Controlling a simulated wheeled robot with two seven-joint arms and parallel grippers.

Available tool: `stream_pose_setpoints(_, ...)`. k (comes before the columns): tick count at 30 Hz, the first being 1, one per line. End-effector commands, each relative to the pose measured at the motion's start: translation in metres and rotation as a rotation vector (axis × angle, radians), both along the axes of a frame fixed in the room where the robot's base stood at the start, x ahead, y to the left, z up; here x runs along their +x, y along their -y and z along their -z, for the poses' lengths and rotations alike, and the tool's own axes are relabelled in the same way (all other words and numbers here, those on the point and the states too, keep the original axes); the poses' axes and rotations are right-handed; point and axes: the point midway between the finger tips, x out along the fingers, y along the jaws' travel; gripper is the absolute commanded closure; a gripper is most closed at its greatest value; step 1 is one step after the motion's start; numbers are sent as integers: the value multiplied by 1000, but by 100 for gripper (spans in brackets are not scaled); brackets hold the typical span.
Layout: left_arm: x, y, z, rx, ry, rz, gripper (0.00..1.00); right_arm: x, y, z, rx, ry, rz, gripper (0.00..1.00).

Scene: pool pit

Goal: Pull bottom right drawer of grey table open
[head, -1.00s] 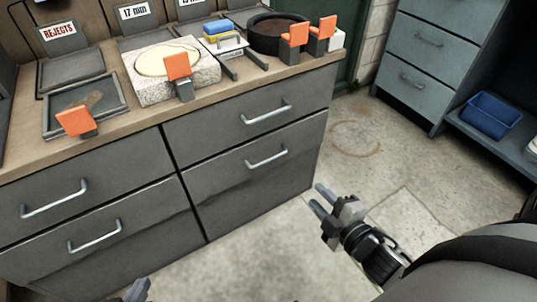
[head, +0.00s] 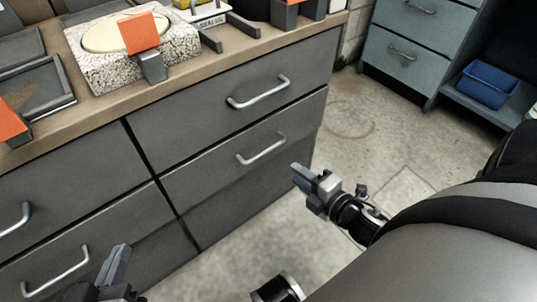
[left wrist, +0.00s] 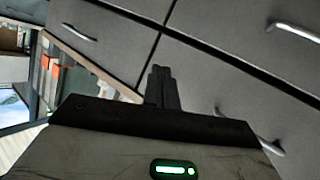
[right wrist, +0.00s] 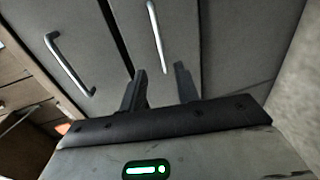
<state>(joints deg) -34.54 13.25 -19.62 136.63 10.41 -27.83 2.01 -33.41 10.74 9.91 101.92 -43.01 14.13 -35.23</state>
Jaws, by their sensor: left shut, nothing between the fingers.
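The grey table (head: 238,190) has drawers in two columns. The bottom right drawer (head: 215,185) looks closed, its silver bar handle (head: 261,148) near the drawer's upper edge. In the right wrist view this handle (right wrist: 157,37) is ahead of the fingers, with the handle above it (right wrist: 70,65) to the left. My right gripper (head: 299,172) is open and empty, its two fingers (right wrist: 161,78) apart, right of the handle and not touching it. My left gripper (head: 122,255) is shut and empty before the left column; its fingers (left wrist: 160,72) are together in the left wrist view.
On the table top stand a speckled stone block (head: 95,75), a grey tray (head: 68,75) and orange-tagged items. A blue-grey cabinet (head: 405,55) and a blue bin (head: 487,83) are at the right. The concrete floor (head: 345,120) between is clear.

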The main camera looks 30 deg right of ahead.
Motion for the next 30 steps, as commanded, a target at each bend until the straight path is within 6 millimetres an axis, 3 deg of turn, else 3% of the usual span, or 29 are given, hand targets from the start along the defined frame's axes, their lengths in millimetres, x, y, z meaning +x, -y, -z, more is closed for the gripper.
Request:
stream_pose_setpoints(9,3,4,-1,-73,12,1,100,71,-5,16,-1,3,-1,68)
stream_pose_setpoints(15,3,7,-2,-111,17,4,100,104,-8,23,0,2,0,68)
stream_pose_setpoints(21,3,8,-2,-134,13,6,100,120,-9,25,0,0,0,68)
stream_pose_setpoints(30,4,8,-7,-143,22,4,100,121,-9,25,1,-1,1,68)
